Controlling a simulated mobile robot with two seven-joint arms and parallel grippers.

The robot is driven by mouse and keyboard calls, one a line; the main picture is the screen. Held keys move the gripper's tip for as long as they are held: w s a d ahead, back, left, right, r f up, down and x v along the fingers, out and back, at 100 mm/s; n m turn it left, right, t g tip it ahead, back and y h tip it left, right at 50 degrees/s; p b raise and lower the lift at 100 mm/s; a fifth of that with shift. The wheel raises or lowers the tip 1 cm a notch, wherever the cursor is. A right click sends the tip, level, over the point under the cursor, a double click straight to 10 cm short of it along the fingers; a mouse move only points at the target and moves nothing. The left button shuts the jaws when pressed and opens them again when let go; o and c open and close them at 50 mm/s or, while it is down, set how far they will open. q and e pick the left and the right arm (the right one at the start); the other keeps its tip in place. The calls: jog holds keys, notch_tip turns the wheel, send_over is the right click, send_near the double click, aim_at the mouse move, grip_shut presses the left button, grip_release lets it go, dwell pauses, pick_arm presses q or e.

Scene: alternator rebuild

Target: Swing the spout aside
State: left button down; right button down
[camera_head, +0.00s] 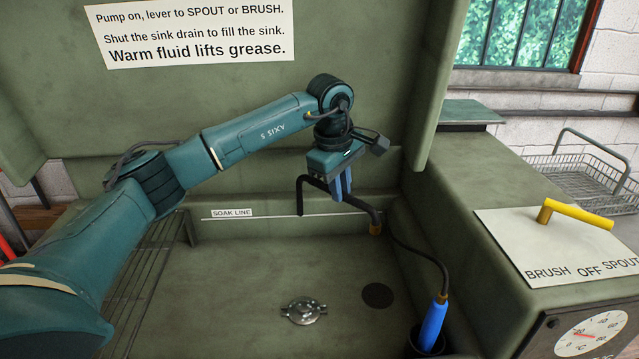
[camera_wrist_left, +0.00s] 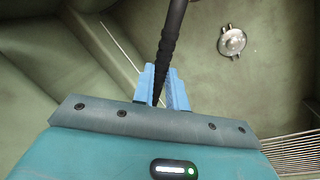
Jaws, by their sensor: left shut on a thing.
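The spout (camera_head: 363,206) is a dark bent tube at the back of the green sink. It rises from a brass-coloured joint (camera_head: 375,229) near the right side, and its free end turns down at the left, above the soak line. My left gripper (camera_head: 342,190) reaches down from above with its blue fingers shut on the middle of the spout. In the left wrist view the black ribbed spout (camera_wrist_left: 171,40) passes between the blue fingers (camera_wrist_left: 164,88). The fingers hide a short piece of it. My right gripper is not in view.
A silvery drain fitting (camera_head: 304,310) and a dark round hole (camera_head: 377,295) are in the sink floor. A blue brush (camera_head: 433,322) on a hose stands at the right. A yellow lever (camera_head: 575,213) and a wire basket (camera_head: 585,170) are farther right. A rack (camera_head: 140,290) is at left.

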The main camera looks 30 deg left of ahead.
pick_arm(q)
jog(key=shift+w+d+n+y+p, duration=0.1)
jog(key=shift+w+n+y+p, duration=0.25)
jog(key=shift+w+n, duration=0.85)
jog(key=shift+w+d+n+y+p, duration=0.15)
jog(key=shift+w+n+p, duration=0.4)
jog(key=shift+w+n, duration=0.65)
jog(key=shift+w, duration=0.1)
jog(key=c, duration=1.4)
grip_release()
notch_tip(320, 180, up, 13)
jog(key=s, duration=0.2)
jog(key=shift+s+d, duration=0.15)
jog(key=shift+s, duration=0.15)
